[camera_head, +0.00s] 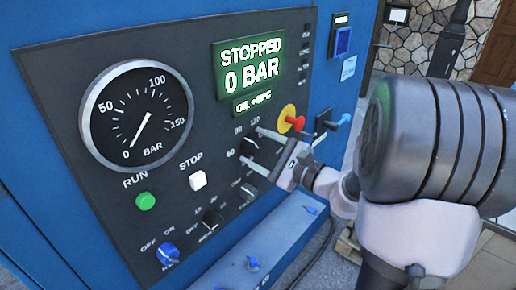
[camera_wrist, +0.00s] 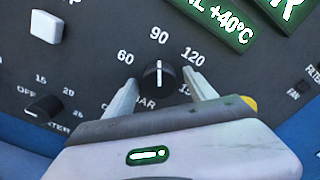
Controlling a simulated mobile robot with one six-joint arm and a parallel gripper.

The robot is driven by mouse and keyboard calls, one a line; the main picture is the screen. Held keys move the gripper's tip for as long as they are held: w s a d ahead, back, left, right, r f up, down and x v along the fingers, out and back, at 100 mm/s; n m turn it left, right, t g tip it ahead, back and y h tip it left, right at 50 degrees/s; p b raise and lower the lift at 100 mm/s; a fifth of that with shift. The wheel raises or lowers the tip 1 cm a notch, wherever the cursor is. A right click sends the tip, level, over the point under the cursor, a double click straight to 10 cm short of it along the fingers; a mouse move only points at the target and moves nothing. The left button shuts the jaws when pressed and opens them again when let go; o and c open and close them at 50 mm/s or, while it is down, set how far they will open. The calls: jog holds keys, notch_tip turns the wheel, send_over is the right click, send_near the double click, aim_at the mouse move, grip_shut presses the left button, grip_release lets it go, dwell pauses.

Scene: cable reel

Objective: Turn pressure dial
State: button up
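The pressure dial (camera_wrist: 158,75) is a round black knob with a white pointer line, set on the dark panel. Its line points up towards the 90 mark, with 60 to its left and 120 to its right. My gripper (camera_wrist: 165,84) is open, with one finger on each side of the dial and visible gaps between fingers and knob. In the head view my gripper (camera_head: 253,147) reaches in from the right at the dial (camera_head: 250,145), which is partly hidden there. The display (camera_head: 248,67) reads STOPPED, 0 BAR.
A round gauge (camera_head: 137,115) has its needle near 0. A green RUN button (camera_head: 145,201), a white STOP button (camera_head: 198,180), a blue switch (camera_head: 168,254) and a red-and-yellow emergency button (camera_head: 291,119) surround the dial. A blue ledge (camera_head: 262,250) juts out below.

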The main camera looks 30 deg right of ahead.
jog(key=c, duration=1.3)
jog(key=shift+m+p, duration=0.35)
jog(key=shift+m, duration=0.05)
jog(key=shift+r+m+p, duration=0.15)
jog(key=shift+m+p, duration=0.4)
jog(key=shift+m, duration=0.15)
jog(key=m+p, duration=0.3)
jog(key=m, duration=0.1)
jog(key=shift+p, duration=0.35)
jog(key=shift+a+m+p, duration=0.1)
jog(key=shift+m+p, duration=2.05)
jog(key=shift+m, duration=0.65)
jog(key=shift+f, duration=0.2)
jog(key=o, duration=1.3)
